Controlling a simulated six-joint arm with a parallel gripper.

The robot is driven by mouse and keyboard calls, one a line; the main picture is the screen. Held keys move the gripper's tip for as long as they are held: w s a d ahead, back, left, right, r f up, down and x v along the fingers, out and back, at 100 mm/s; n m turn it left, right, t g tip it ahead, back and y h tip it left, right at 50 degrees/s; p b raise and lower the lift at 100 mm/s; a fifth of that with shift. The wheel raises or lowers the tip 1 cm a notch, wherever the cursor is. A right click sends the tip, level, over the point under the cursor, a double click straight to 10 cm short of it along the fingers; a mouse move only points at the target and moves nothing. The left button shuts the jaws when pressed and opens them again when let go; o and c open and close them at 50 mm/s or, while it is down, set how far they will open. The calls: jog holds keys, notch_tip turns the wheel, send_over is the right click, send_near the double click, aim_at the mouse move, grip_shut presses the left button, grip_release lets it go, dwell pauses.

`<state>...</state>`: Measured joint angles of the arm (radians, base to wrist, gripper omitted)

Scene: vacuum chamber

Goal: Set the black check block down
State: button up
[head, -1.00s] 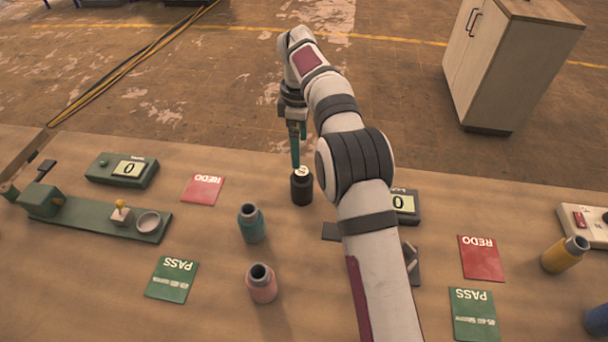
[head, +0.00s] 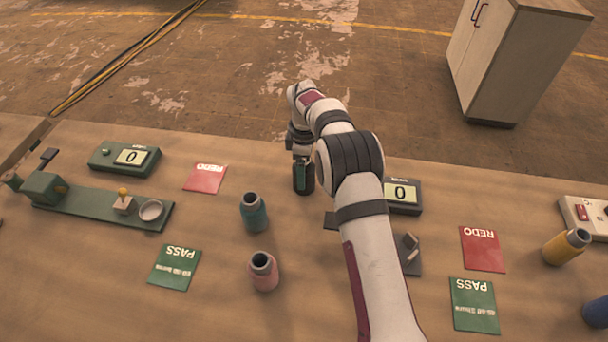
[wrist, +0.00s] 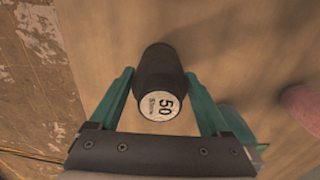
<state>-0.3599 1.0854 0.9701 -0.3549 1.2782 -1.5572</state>
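The black check block (head: 303,181) is a dark cylinder standing on the workbench. In the wrist view the block (wrist: 160,68) shows a white round label reading 50 on its near end. My gripper (head: 302,166) is down over it. In the wrist view one teal finger of my gripper (wrist: 160,73) is on each side of the block. The fingers are spread wide, with gaps beside the label; whether the tips touch its sides is hard to tell.
A teal bottle (head: 254,212) and a pink bottle (head: 263,271) stand to the left. Red REDO cards (head: 206,178) and green PASS cards (head: 174,267) lie on the workbench (head: 110,285). A dark display box (head: 403,197) reading 0 is close to my arm's right.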

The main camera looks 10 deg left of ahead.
grip_shut()
jog(key=shift+r, duration=0.1)
jog(key=r, duration=0.4)
jog(key=shift+d+r, duration=0.25)
jog(key=shift+d, duration=0.05)
jog(key=s+d+r, duration=0.3)
jog(key=d, duration=0.5)
jog(key=s+d+r, duration=0.2)
jog(key=s+d, duration=0.2)
jog(key=d, duration=0.5)
jog(key=s+d+r, duration=0.3)
jog(key=d, duration=0.5)
jog(key=s+d, duration=0.7)
jog(key=s, duration=0.5)
jog(key=shift+w+a+f, duration=1.05)
jog(key=shift+a+f, duration=0.35)
jog(key=shift+f, duration=0.55)
jog(key=shift+w+a+f, duration=1.1)
jog(key=shift+a+f, duration=0.35)
jog(key=shift+f, duration=0.45)
jog(key=shift+w+a+f, duration=1.05)
jog(key=shift+a+f, duration=0.35)
jog(key=shift+f, duration=0.55)
